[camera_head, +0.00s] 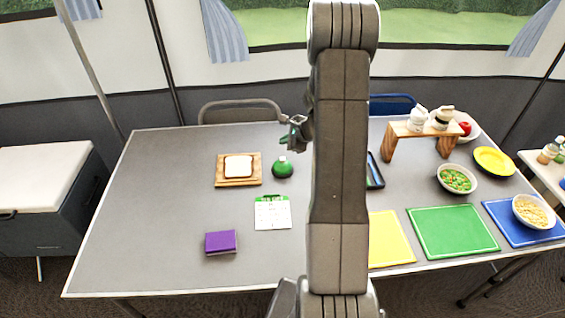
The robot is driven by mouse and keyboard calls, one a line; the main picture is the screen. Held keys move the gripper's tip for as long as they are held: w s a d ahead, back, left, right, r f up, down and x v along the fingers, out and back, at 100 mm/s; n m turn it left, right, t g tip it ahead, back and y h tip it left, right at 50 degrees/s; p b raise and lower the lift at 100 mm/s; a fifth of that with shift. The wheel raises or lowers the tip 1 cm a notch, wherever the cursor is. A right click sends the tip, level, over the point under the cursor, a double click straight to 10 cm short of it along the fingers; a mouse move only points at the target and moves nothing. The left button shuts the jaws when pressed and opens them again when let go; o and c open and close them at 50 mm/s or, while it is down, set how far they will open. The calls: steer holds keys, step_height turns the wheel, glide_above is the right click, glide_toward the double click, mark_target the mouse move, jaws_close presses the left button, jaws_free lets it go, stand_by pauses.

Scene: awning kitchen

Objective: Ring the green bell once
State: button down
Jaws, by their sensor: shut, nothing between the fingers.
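The green bell (283,168) stands on the grey table, left of my arm. It is a rounded green dome with a small pale knob on top. My gripper (286,134) is shut and empty, above and slightly behind the bell in the picture. A gap shows between the fingertips and the bell's top. My arm rises through the middle of the view and hides part of the table.
A toast slice on a wooden board (221,181) lies left of the bell. A notepad (272,213) and a purple book (221,242) lie nearer. Right of my arm are mats, bowls and a wooden stand (389,147). The table's left part (150,200) is clear.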

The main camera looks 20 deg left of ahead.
steer(key=shift+f+b, duration=1.8)
steer(key=shift+f, duration=0.8)
steer(key=shift+f+b, duration=0.4)
steer(key=shift+b, duration=0.15)
steer(key=shift+f+b, duration=0.55)
stand_by(0.4)
steer(key=shift+r, duration=0.1)
steer(key=shift+r+p, duration=0.65)
steer(key=shift+r, duration=0.25)
steer(key=shift+r+p, duration=1.75)
steer(key=shift+r, duration=0.75)
